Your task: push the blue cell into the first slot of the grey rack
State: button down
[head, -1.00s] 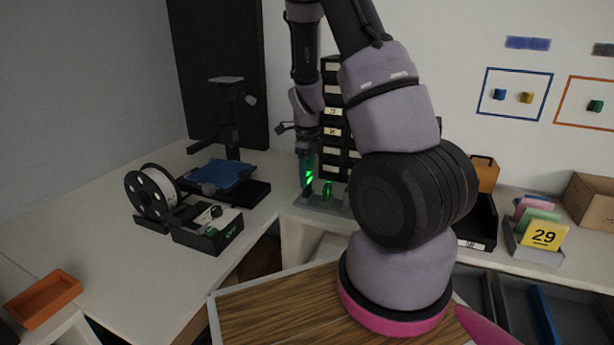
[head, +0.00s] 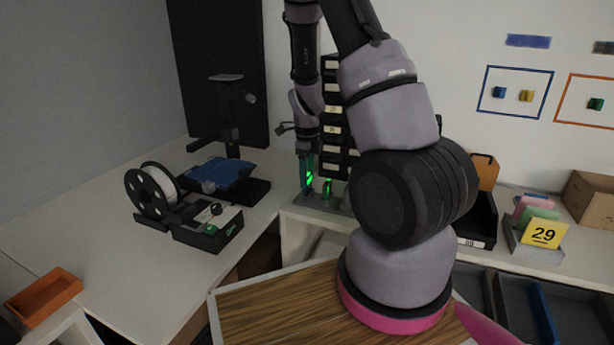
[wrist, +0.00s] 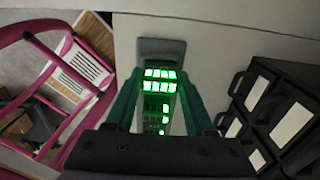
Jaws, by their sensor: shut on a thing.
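My gripper (head: 307,172) points down over the left end of the grey rack (head: 334,204) on the back counter. In the wrist view its teal fingers (wrist: 160,82) are shut on a body with bright green lit windows, which I take to be the blue cell (wrist: 160,74). Its blue colour does not show under the glow. The rack's grey end (wrist: 160,46) shows just beyond the fingertips. How deep the cell sits in the slot cannot be told. A second green-lit piece (head: 327,188) stands in the rack, to the right of my gripper.
A black drawer tower (head: 333,128) stands close to the right of my gripper; its drawers (wrist: 275,110) also show in the wrist view. A spool (head: 152,191) and a machine with a blue bed (head: 220,172) stand on the left counter. An orange tray (head: 44,297) lies front left.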

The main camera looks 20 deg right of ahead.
jog(key=shift+f, duration=0.55)
dwell(0.6)
jog(key=shift+c, duration=0.9)
grip_release()
jog(key=shift+r, duration=0.15)
notch_tip(320, 180, up, 10)
jog(key=shift+r, duration=0.25)
jog(key=s+a+r+n+t+y, duration=0.1)
jog(key=s+a+r+n+t, duration=0.1)
jog(key=s+r+n, duration=0.5)
jog(key=s+a+r+n+t+y, duration=0.1)
jog(key=a+r+n+t, duration=0.3)
jog(key=r, duration=0.6)
jog(key=s+a+r+n+t, duration=0.1)
jog(key=s+r+n, duration=0.7)
jog(key=s+n, duration=0.4)
jog(key=shift+a, duration=0.3)
